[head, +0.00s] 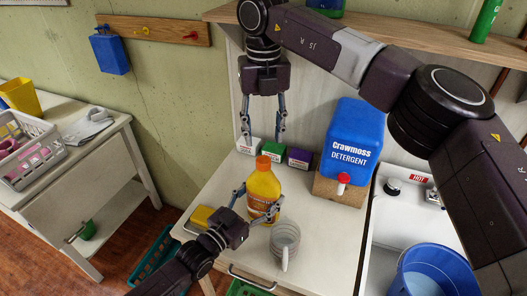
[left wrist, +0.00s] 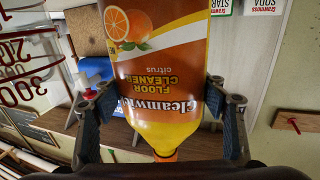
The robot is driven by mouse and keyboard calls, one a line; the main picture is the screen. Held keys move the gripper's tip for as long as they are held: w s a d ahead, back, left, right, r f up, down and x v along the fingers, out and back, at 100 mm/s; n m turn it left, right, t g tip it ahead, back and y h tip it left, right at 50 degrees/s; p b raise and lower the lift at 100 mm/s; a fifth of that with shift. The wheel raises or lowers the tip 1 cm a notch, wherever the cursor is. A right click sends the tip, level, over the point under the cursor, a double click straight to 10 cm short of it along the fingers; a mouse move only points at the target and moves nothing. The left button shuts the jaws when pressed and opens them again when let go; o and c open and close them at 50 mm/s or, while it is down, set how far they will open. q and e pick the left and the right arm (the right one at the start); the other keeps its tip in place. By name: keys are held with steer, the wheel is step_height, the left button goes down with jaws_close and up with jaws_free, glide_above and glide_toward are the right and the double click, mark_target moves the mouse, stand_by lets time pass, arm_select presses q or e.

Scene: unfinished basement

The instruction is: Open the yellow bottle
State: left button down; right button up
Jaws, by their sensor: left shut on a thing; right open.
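The yellow bottle (head: 263,186) with an orange cap (head: 263,162) stands upright on the white worktop. In the left wrist view, the bottle (left wrist: 160,80) fills the middle, upside down, with an orange-and-brown "floor cleaner citrus" label. My left gripper (head: 258,200) is shut on the bottle's body, one finger on each side; its fingers also show in the left wrist view (left wrist: 160,112). My right gripper (head: 261,138) points down above and just behind the cap, open and empty, its fingers apart. The cap appears seated on the bottle's neck.
A clear measuring jug (head: 286,243) stands in front of the bottle. A yellow sponge-like block (head: 201,217) lies to its left. Small boxes (head: 273,151) stand behind. A blue detergent container (head: 352,137) sits on a wooden stand to the right, beside a sink with a blue bucket (head: 432,272).

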mark_target(264, 160)
steer(key=m, duration=2)
steer(key=shift+f, duration=4)
